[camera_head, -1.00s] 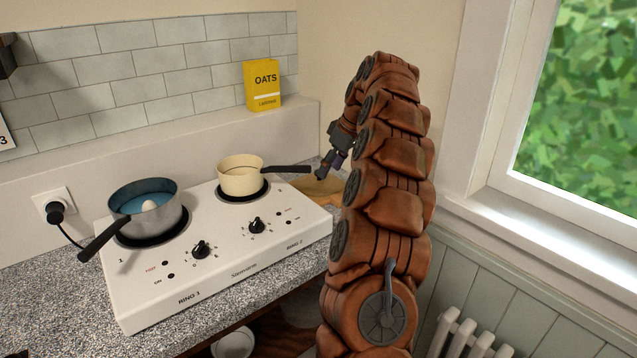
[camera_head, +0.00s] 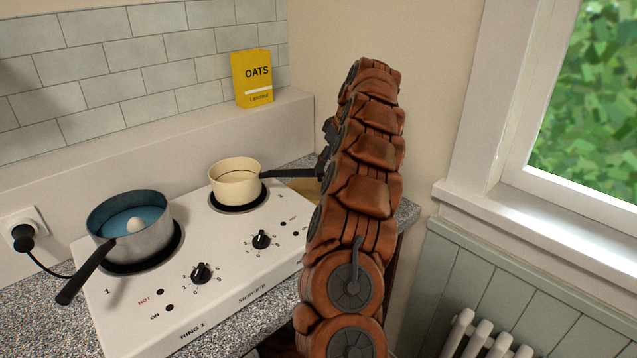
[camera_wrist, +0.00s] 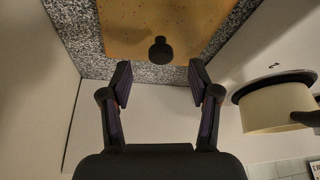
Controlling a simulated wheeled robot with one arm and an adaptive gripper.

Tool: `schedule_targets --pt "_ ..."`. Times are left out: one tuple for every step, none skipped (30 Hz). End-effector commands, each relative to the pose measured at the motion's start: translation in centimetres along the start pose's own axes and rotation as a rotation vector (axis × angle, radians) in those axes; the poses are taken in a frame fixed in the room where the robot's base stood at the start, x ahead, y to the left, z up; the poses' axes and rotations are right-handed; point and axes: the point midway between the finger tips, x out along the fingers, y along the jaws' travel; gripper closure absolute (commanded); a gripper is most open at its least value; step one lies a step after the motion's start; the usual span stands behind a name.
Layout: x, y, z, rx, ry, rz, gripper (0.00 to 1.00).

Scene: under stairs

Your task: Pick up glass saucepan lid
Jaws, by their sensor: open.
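The glass saucepan lid shows in the wrist view mainly by its round black knob (camera_wrist: 160,50), over a wooden board (camera_wrist: 185,20). Its clear glass is hard to make out. My gripper (camera_wrist: 160,76) is open and empty, its two fingers spread wide. In the picture the knob lies just above the gap between the fingertips, about midway between them; the distance in depth is unclear. In the head view my arm hides most of the gripper and the lid, and only a strip of the board (camera_head: 304,188) shows.
A cream saucepan (camera_head: 236,182) stands on the rear ring, its handle pointing toward my arm; it is right of my gripper in the wrist view (camera_wrist: 275,110). A blue-lined pan (camera_head: 150,240) with a white egg-like object sits on the front ring. An oats box (camera_head: 252,80) stands behind.

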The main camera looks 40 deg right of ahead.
Motion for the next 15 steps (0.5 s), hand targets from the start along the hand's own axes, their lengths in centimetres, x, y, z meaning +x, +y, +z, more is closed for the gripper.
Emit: schedule_targets --pt "0.1 0.0 0.0 0.000 0.000 -0.001 0.39" --pt "0.2 0.0 -0.1 -0.001 0.000 -0.001 0.39" --pt "0.3 -0.1 -0.1 -0.001 0.000 -0.002 0.39" --pt "0.5 -0.1 -0.1 -0.001 -0.001 -0.002 0.39" --pt "0.7 -0.1 -0.2 -0.001 -0.001 -0.004 0.39" --pt "1.0 -0.2 -0.2 -0.002 -0.002 -0.006 0.39" --pt "1.3 -0.2 -0.3 -0.002 -0.003 -0.007 0.39" --pt "1.6 -0.3 -0.3 -0.002 -0.003 -0.007 0.39" --pt "2.1 -0.2 -0.4 -0.002 -0.003 -0.007 0.39" --pt "2.4 -0.3 -0.5 -0.003 -0.002 -0.006 0.39" --pt "2.8 -0.3 -0.5 -0.003 -0.003 -0.007 0.39" --pt "3.4 -0.3 -0.6 -0.003 -0.003 -0.007 0.39" --pt "3.8 -0.3 -0.6 -0.003 -0.003 -0.007 0.39" --pt "4.2 -0.2 -0.6 -0.003 -0.002 -0.006 0.39" --pt "4.7 -0.2 -0.6 -0.003 -0.002 -0.005 0.39"
